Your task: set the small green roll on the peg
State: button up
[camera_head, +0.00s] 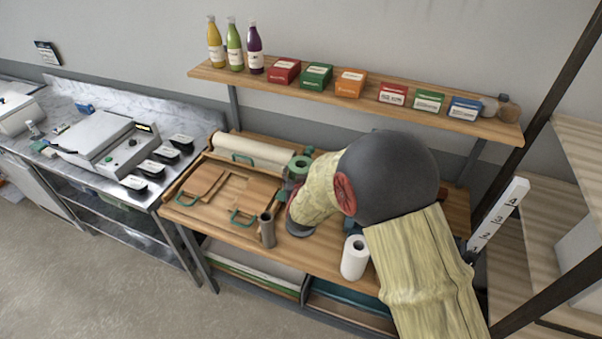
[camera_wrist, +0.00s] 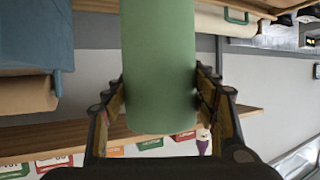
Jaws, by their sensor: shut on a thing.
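The small green roll (camera_head: 299,163) is held above the workbench in the head view, with its round end showing. In the wrist view the green roll (camera_wrist: 160,65) fills the middle, between the two dark fingers. My gripper (camera_wrist: 160,100) is shut on its sides. In the head view my gripper (camera_head: 288,184) is small and partly covered by my arm. A dark round base (camera_head: 298,230) stands on the bench below my arm. I cannot tell whether it belongs to the peg, since my arm hides what is above it.
A grey upright cylinder (camera_head: 267,231) and a white paper roll (camera_head: 354,258) stand near the bench's front edge. A shelf (camera_head: 380,105) with bottles and boxes runs behind.

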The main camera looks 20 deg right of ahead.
jog(key=shift+f+b, duration=6)
jog(key=shift+f, duration=1.15)
jog(key=o, duration=1.3)
jog(key=shift+c, duration=0.2)
jog(key=o, duration=0.4)
jog(key=shift+f, duration=0.15)
jog(key=v, duration=1.2)
